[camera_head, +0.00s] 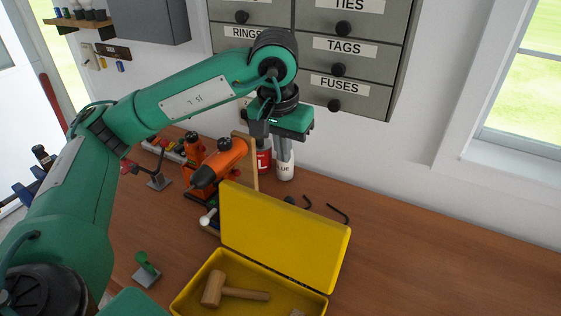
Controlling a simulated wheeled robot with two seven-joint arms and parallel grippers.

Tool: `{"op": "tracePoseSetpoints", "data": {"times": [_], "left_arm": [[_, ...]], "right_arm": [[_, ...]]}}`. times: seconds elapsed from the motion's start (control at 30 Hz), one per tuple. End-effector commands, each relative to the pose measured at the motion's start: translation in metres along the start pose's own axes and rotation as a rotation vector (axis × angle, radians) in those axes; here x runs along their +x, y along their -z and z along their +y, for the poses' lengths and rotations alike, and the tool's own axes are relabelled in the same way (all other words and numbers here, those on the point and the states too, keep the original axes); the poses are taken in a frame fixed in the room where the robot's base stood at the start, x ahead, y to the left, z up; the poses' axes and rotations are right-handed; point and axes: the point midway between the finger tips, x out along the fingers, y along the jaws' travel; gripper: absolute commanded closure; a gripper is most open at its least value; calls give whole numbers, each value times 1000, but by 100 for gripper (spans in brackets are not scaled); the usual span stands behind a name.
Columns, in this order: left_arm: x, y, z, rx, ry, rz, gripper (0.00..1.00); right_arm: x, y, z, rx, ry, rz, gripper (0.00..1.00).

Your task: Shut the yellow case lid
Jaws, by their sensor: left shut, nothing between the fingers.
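The yellow case (212,262) sits open on the workbench, its lower edge cut off by the picture's bottom. Its yellow lid (282,238) stands up at the back, leaning a little backward. A wooden mallet (240,291) lies inside the case. My left gripper (284,160) is shut and empty, pointing down, above and behind the lid, in front of the white bottle in the picture and apart from the lid. My right gripper is not in view.
Black hex keys (338,213) lie to the right. Labelled drawers (337,85) hang above. The workbench (440,265) is clear at right.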

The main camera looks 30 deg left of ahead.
Motion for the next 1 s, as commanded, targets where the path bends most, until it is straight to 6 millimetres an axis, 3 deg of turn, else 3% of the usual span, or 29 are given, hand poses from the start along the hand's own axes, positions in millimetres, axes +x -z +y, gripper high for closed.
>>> {"op": "tracePoseSetpoints", "data": {"times": [0.27, 0.43, 0.67, 1.0], "left_arm": [[14, 0, 0, 0, 0, -3, 100], [46, -1, -1, -2, 2, -8, 100], [96, -1, 0, 0, 1, -7, 100], [86, -34, 0, 1, 0, 0, 100]], "right_arm": [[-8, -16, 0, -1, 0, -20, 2], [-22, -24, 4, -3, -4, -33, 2], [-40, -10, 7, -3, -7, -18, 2], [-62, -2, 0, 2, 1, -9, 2]]}}
